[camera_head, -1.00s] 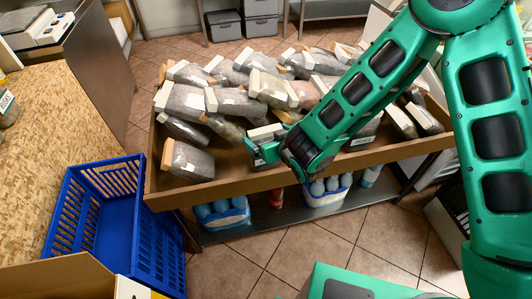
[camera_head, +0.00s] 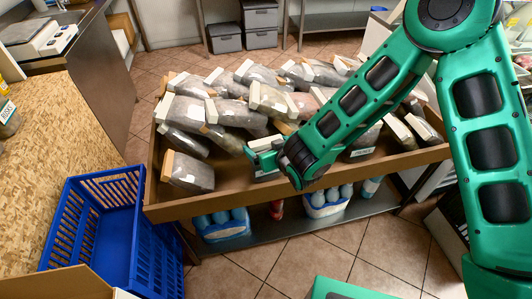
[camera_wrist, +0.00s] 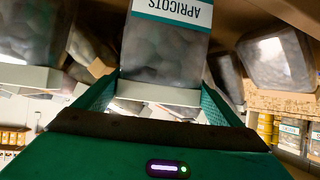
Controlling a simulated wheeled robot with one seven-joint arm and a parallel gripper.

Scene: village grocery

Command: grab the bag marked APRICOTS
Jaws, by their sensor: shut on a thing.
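The bag marked APRICOTS (camera_wrist: 165,45) is a clear bag of greyish contents with a teal-and-white label and a pale strip across its end. In the wrist view it fills the top middle, with the label upside down. My gripper (camera_wrist: 152,98) has a finger on each side of that strip and is shut on the bag. In the head view my gripper (camera_head: 262,156) is over the front part of the brown display tray (camera_head: 300,188). The held bag is mostly hidden there by the fingers and wrist.
Several similar bags (camera_head: 188,172) lie heaped in the tray around and behind my gripper. A blue basket (camera_head: 160,245) stands at the front left, beside a speckled counter (camera_head: 45,140). Blue-capped bottles (camera_head: 222,222) sit on the shelf below. Tiled floor lies open in front.

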